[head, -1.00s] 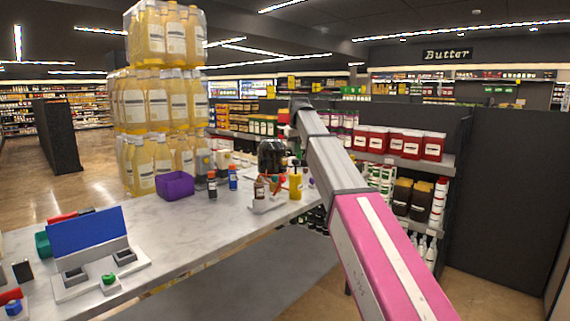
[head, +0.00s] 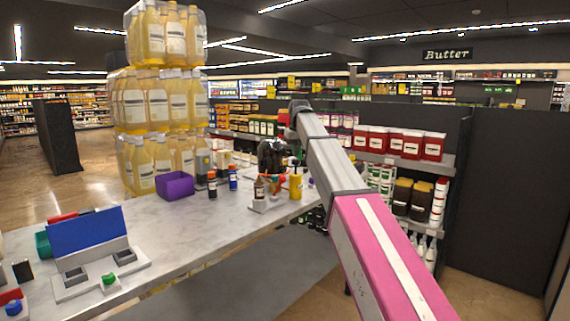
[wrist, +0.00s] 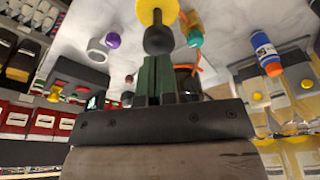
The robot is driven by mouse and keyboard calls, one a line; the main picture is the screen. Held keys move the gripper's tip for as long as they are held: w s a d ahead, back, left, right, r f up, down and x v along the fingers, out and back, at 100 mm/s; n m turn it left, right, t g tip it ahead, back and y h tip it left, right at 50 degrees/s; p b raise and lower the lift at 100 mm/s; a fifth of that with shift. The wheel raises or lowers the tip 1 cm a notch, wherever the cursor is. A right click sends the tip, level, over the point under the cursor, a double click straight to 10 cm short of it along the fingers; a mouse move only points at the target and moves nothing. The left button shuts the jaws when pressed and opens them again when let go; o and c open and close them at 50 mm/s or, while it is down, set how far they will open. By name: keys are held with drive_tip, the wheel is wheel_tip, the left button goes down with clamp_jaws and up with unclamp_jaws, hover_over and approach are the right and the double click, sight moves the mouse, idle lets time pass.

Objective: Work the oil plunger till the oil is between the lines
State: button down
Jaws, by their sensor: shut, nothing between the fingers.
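In the wrist view my gripper (wrist: 160,82) shows as two dark green fingers, shut and empty. A dark rounded knob (wrist: 158,40) lies just beyond the fingertips, in front of a yellow part (wrist: 157,10); I cannot tell whether the fingers touch it. The knob looks like the plunger, but I am not sure. In the head view a yellow container (head: 296,187) stands near the table's far right end. No oil level or lines can be made out.
A blue panel (head: 88,232) stands at left. Shelves flank the right. The table's middle is clear.

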sight(296, 161)
drive_tip(key=shift+f, duration=2.3)
drive_tip(key=shift+r, duration=4.05)
drive_tip(key=shift+s, duration=0.15)
